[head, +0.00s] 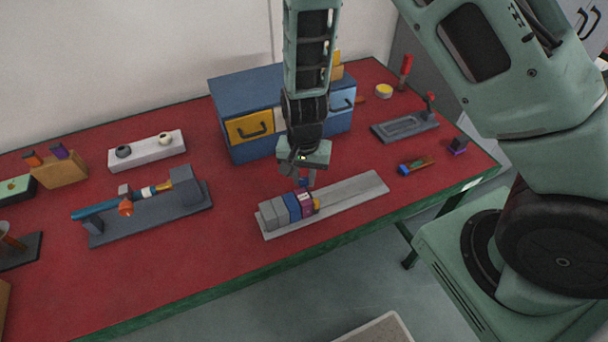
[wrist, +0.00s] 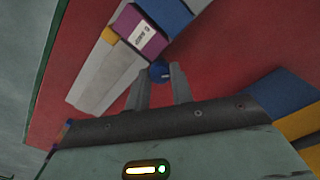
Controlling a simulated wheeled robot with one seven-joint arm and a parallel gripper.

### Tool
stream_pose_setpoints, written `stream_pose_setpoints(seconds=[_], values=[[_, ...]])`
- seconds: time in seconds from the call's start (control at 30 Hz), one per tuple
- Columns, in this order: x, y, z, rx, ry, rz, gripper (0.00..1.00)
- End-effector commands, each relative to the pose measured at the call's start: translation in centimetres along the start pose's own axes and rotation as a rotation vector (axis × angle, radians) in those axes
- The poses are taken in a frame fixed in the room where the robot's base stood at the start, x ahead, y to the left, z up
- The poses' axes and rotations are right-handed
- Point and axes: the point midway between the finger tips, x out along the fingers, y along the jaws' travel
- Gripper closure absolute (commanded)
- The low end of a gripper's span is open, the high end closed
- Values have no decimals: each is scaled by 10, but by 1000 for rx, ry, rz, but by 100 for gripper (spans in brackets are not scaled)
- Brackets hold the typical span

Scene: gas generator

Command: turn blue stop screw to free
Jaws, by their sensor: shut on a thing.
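The blue stop screw (wrist: 160,70) shows as a small round blue knob with a light mark, between the tips of my gripper (wrist: 162,88) in the wrist view. My gripper's two fingers are closed on it. In the head view my gripper (head: 305,175) points down at the blocks on the light grey rail (head: 352,195), and the blue screw shows just below the fingers. It sits beside the purple block with a white label (wrist: 141,32). The screw's shaft is hidden.
A blue block (head: 291,206) and grey blocks (head: 272,214) stand left of the purple block. A blue cabinet (head: 240,92) with a yellow drawer stands behind. A dark fixture (head: 150,212) lies to the left. Red table surface is bare between them.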

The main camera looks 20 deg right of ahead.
Motion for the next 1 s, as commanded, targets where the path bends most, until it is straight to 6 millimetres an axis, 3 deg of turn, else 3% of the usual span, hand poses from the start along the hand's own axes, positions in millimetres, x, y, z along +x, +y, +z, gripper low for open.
stream_pose_setpoints(seconds=[0.6, 1.0], values=[[0, 0, 0, -570, 0, -1, 100], [0, 0, 0, -801, 1, 0, 100]])
